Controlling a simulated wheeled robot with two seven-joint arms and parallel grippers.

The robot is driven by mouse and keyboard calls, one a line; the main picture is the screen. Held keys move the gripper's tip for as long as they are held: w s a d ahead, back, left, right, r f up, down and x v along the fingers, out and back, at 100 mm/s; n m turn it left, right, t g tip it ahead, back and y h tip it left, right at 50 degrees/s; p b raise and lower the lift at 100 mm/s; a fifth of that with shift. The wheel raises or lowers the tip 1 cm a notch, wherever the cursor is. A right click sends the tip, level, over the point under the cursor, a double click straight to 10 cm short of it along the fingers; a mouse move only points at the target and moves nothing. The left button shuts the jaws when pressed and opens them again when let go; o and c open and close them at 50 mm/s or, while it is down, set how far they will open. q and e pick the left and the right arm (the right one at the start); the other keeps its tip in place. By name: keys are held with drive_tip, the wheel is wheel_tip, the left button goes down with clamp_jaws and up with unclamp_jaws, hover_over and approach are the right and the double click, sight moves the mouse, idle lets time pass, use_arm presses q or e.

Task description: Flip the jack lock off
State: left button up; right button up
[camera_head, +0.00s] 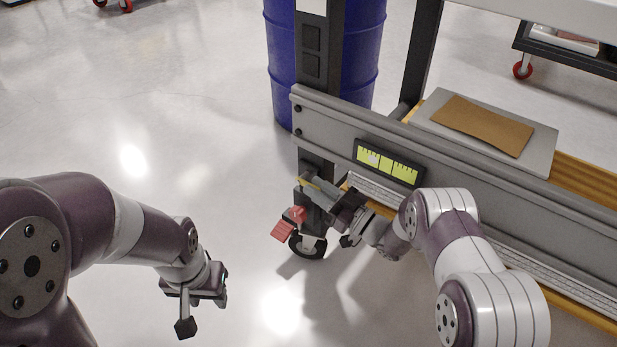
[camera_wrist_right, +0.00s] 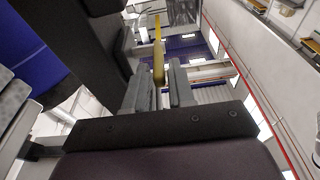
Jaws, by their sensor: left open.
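A red lock pedal (camera_head: 286,222) sits at the black caster wheel (camera_head: 307,246) under the left end of the grey fixture frame. My right gripper (camera_head: 322,190) is beside the fixture's post, just above the pedal. A slim yellow lever (camera_head: 309,183) shows at its tip. In the right wrist view the yellow lever (camera_wrist_right: 159,55) stands between the two fingers of my right gripper (camera_wrist_right: 160,88). I cannot tell whether both fingers touch it. My left gripper (camera_head: 203,308) is open and empty over the bare floor, well to the left of the fixture.
The grey fixture beam (camera_head: 330,118) runs from the centre to the lower right, with a yellow-green panel (camera_head: 389,162) on it. A blue drum (camera_head: 357,55) stands behind. A brown board (camera_head: 470,125) lies on a grey plate. The floor at left is clear.

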use_arm(q)
wheel_tip(320, 180, up, 5)
drive_tip(key=p, duration=0.3)
drive_tip(key=shift+f, duration=0.15)
use_arm(e)
drive_tip(key=v, duration=0.9)
drive_tip(key=shift+s+d, duration=0.2)
